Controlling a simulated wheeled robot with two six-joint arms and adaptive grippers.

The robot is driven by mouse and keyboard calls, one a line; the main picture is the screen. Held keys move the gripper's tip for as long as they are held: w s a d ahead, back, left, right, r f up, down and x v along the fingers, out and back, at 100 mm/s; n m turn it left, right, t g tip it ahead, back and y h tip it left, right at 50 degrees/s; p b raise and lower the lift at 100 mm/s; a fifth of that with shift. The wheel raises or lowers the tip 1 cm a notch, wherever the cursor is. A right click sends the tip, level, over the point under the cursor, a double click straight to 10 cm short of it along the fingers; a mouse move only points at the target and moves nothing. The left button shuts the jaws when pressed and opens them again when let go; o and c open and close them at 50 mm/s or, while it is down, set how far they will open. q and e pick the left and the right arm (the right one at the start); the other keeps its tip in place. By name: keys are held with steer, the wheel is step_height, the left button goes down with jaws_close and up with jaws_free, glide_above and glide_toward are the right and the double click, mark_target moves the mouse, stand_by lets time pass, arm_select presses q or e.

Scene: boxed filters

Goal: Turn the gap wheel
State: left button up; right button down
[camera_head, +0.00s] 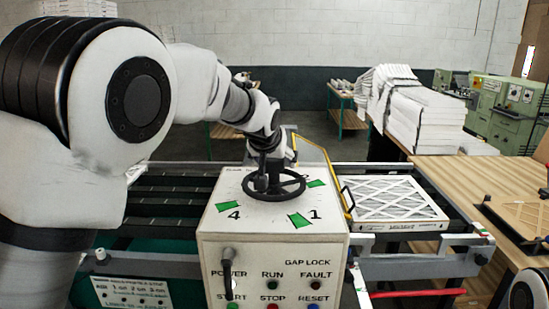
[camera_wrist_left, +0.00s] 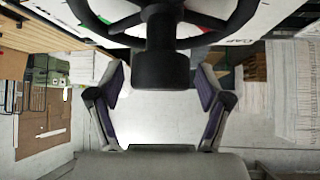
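The gap wheel (camera_head: 288,194) is a black spoked handwheel lying flat on top of a white control box (camera_head: 270,222). Green marks and numbers such as 4 and 1 surround it. My left gripper (camera_head: 266,165) reaches down over the wheel's left-hand part. In the left wrist view the wheel (camera_wrist_left: 110,20) fills the top, with a thick black post (camera_wrist_left: 163,65) pointing toward the camera. The two fingers of my left gripper (camera_wrist_left: 162,98) stand wide apart on either side of the post's end, with visible gaps.
The box front carries a black lever (camera_head: 228,272) and labelled POWER, RUN, FAULT, START, STOP and RESET controls. A white pleated filter (camera_head: 391,197) lies to the right behind a yellow bar (camera_head: 343,185). Stacked white boxes (camera_head: 425,115) stand farther back.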

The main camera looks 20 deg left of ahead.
arm_select(q)
steer(key=shift+s+r, duration=0.25)
steer(key=shift+s, duration=0.1)
steer(key=c, duration=0.5)
steer(key=shift+s, duration=0.15)
steer(key=c, duration=0.6)
jaws_close()
steer(key=shift+f, duration=0.1)
